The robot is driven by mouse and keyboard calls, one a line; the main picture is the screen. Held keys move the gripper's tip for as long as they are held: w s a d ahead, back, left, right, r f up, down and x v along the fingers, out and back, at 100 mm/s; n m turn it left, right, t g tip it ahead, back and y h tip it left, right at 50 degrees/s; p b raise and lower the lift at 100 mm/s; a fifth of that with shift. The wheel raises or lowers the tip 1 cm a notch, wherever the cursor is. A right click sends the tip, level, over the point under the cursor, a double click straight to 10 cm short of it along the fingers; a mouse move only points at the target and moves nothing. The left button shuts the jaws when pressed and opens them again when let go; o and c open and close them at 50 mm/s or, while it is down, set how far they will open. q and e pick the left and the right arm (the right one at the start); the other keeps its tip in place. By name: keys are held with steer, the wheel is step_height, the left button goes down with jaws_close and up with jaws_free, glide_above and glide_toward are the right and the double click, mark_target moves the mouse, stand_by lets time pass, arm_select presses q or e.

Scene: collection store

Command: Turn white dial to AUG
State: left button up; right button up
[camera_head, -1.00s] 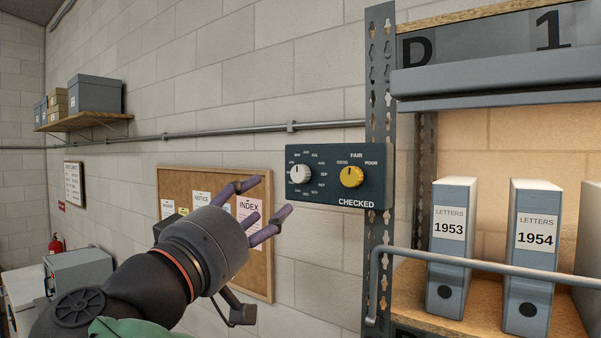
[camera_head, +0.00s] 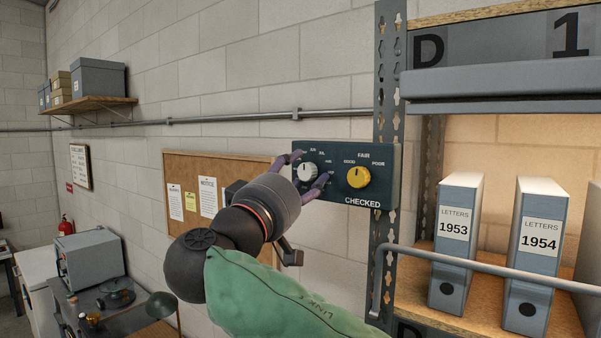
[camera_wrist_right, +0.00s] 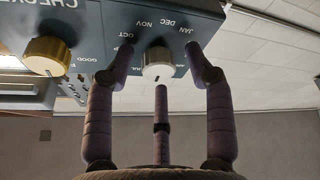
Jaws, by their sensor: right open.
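The white dial (camera_head: 308,172) is on the left of a dark panel (camera_head: 342,200) marked CHECKED, with month labels around it. My right gripper (camera_head: 307,170) is in front of it, fingers open on either side of the dial. In the right wrist view the white dial (camera_wrist_right: 158,64) sits between the spread fingertips of the right gripper (camera_wrist_right: 160,72); I cannot tell whether any finger touches it. JAN, DEC, NOV and OCT are readable there. AUG is not readable in either view. The pointer's exact setting is unclear. My left gripper is not in view.
A yellow dial (camera_head: 358,177) with GOOD, FAIR and POOR is just right of the white one. A metal upright (camera_head: 385,230) and a shelf with letter files (camera_head: 454,240) stand to the right. A cork board (camera_head: 185,170) hangs behind my arm.

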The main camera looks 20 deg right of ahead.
steer(key=c, duration=0.8)
steer(key=shift+s, duration=0.1)
jaws_close()
